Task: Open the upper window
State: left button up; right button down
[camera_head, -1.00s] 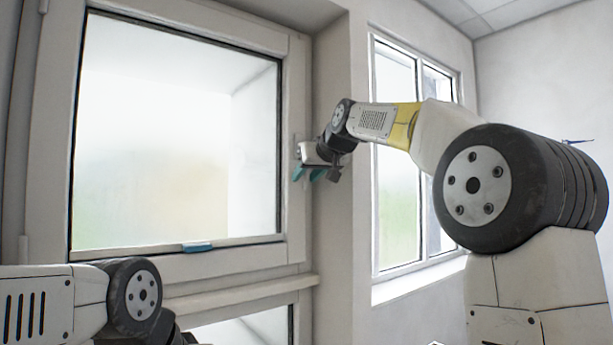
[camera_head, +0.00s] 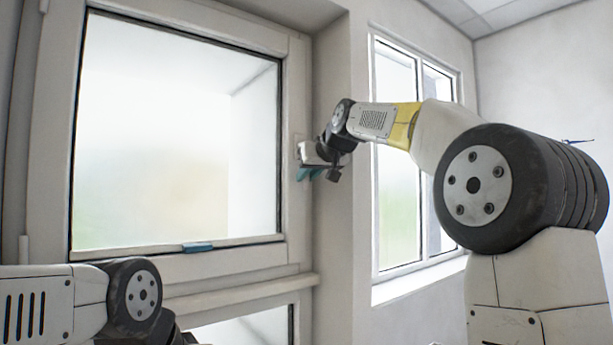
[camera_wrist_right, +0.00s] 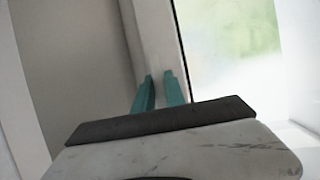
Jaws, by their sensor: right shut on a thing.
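The upper window (camera_head: 165,150) is a large pane in a white frame on the left of the head view, and its sash looks shut. My right gripper (camera_head: 309,173) is at the right side of its frame. A small pale handle (camera_head: 299,140) shows there, mostly hidden by the gripper. In the right wrist view the teal fingers (camera_wrist_right: 160,91) are close together against the white frame, with the glass to their right. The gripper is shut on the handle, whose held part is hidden. My left arm shows at the lower left; its gripper is out of view.
A blue piece (camera_head: 198,247) sits on the window's bottom rail. A lower window (camera_head: 245,328) lies below a white ledge (camera_head: 240,294). Another window (camera_head: 400,170) is in the wall to the right, behind my right arm.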

aim_at(285, 157)
dwell(0.9)
jog(key=a+m, duration=0.1)
jog(key=s+a+m+g+y, duration=0.1)
jog(key=shift+s+a+r+m+y, duration=0.1)
jog(key=shift+s+r+m+y, duration=0.2)
jog(key=shift+m, duration=0.1)
jog(key=a+m+g+y, duration=0.1)
jog(key=s+a+r+m+y, duration=0.1)
jog(key=shift+s+r+m+g, duration=0.25)
jog(key=shift+r+m+g, duration=0.05)
jog(key=shift+m+g, duration=0.1)
jog(key=shift+s+a+r+m+g+y, duration=0.25)
jog(key=shift+a+r+m+y, duration=0.1)
jog(key=shift+r+m+y, duration=0.45)
jog(key=shift+s+a+r+m+g+y, duration=0.2)
jog(key=shift+a+r+m+y, duration=0.25)
jog(key=shift+r+m, duration=0.6)
jog(key=shift+s+a+r+m+g+y, duration=0.15)
jog(key=shift+s+a+r+m+y, duration=0.1)
jog(key=shift+r+m+y, duration=0.65)
jog(key=shift+f+m, duration=0.1)
jog(key=shift+m, duration=0.15)
jog(key=shift+s, duration=0.1)
